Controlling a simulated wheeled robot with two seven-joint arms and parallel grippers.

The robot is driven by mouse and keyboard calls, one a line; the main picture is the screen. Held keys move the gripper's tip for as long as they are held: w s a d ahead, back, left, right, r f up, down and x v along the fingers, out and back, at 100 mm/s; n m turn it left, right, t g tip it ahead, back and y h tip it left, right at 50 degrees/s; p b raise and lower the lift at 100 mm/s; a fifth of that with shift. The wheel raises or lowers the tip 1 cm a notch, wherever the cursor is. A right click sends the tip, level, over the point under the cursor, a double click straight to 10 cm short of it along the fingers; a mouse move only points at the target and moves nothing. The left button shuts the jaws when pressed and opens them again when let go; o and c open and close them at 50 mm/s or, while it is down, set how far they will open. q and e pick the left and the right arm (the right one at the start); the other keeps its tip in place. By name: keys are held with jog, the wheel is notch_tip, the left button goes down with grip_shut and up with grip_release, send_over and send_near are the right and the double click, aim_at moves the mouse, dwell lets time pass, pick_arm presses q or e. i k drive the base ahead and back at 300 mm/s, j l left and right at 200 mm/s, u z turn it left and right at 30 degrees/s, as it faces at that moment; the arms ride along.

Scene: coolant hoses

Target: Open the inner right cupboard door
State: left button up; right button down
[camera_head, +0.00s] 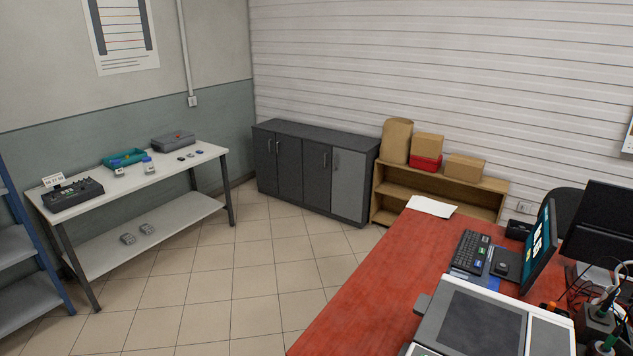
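A low dark grey cupboard (318,134) stands against the back wall, across the room from me. Its front has two pairs of doors with upright bar handles. The right pair has a dark door (317,182) on its left and a lighter grey door (348,187) at the right end. The handles of this pair sit side by side near their shared edge. The left pair (277,165) is dark. All the doors look shut. Neither of my grippers shows in the head view.
Tiled floor (240,285) is clear up to the cupboard. A white workbench (150,175) with devices stands left. A low wooden shelf (440,187) with boxes adjoins the cupboard's right. A red desk (370,285) with computer gear fills the right foreground. Blue-framed shelving (25,245) stands far left.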

aim_at(318, 157)
jog(key=i+j+u, duration=0.25)
jog(key=j, duration=0.2)
jog(key=i+j+u, duration=0.25)
jog(key=j, duration=0.2)
jog(key=i+j+u, duration=0.2)
jog(key=i+j, duration=0.2)
jog(key=i+j+u, duration=0.2)
jog(key=i, duration=0.25)
jog(key=i+j+u, duration=0.2)
jog(key=i+j, duration=0.15)
jog(key=i+l+z, duration=0.15)
jog(key=i+z, duration=0.25)
jog(key=i+l+z, duration=0.1)
jog(key=i+z, duration=0.3)
jog(key=i+j+z, duration=0.1)
jog(key=i+z, duration=0.3)
jog(key=i+j+z, duration=0.2)
jog(key=i+z, duration=0.25)
jog(key=i+l+z, duration=0.1)
jog(key=i+z, duration=0.15)
jog(key=i, duration=0.55)
jog(key=i+z, duration=0.25)
jog(key=i, duration=0.55)
